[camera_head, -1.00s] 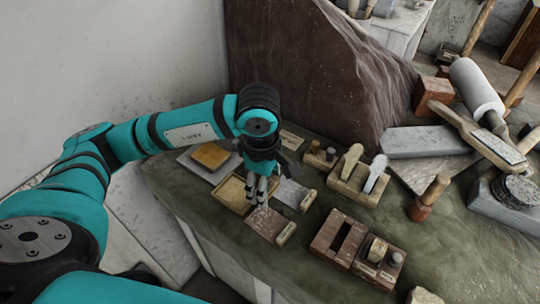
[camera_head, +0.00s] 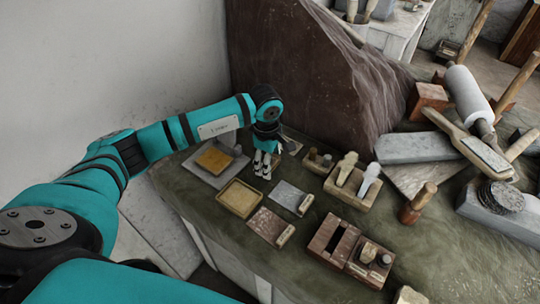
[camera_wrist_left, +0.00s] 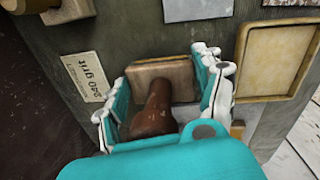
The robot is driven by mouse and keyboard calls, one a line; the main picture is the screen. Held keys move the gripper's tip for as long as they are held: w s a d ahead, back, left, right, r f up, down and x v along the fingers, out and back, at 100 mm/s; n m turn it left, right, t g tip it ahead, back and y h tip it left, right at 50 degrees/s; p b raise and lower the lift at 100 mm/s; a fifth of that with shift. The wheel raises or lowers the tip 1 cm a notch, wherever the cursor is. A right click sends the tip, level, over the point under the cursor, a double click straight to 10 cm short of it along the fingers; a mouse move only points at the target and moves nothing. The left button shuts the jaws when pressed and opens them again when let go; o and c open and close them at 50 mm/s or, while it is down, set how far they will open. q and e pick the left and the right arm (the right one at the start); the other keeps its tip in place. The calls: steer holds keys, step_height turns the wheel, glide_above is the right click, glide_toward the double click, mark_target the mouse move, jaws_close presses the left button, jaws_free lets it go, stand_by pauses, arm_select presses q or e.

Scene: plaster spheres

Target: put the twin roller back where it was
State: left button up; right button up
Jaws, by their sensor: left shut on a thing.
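My left gripper (camera_head: 264,165) is low over the back left of the green worktop, beside the big dark stone. In the left wrist view its white fingers (camera_wrist_left: 165,100) stand on both sides of a brown-handled tool (camera_wrist_left: 150,112) and are shut on it. A tan rectangular block (camera_wrist_left: 163,78) lies at the handle's far end. This may be the twin roller, but I cannot make out rollers on it. A "240 grit" label (camera_wrist_left: 87,76) lies just left of the fingers. I cannot tell whether the tool touches the worktop. My right gripper is not in view.
A tan framed tray (camera_head: 240,198) and grey plate (camera_head: 287,196) lie in front of the gripper, a yellow pad (camera_head: 213,159) to its left. A two-handled wooden holder (camera_head: 352,183) and slotted wooden box (camera_head: 333,238) stand to the right. The dark stone (camera_head: 310,80) rises behind.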

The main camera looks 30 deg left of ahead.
arm_select(q)
steer(key=shift+f, duration=0.15)
steer(key=o, duration=1.3)
steer(key=shift+o, duration=0.2)
steer(key=shift+r, duration=0.45)
steer(key=r+b, duration=0.1)
steer(key=r, duration=0.2)
steer(key=r+b, duration=0.1)
steer(key=r, duration=0.3)
steer(key=r+b, duration=0.1)
steer(key=r, duration=0.2)
steer(key=shift+s+r+b, duration=0.3)
steer(key=shift+s+b, duration=0.1)
steer(key=shift+s+r, duration=0.1)
steer(key=shift+r, duration=0.3)
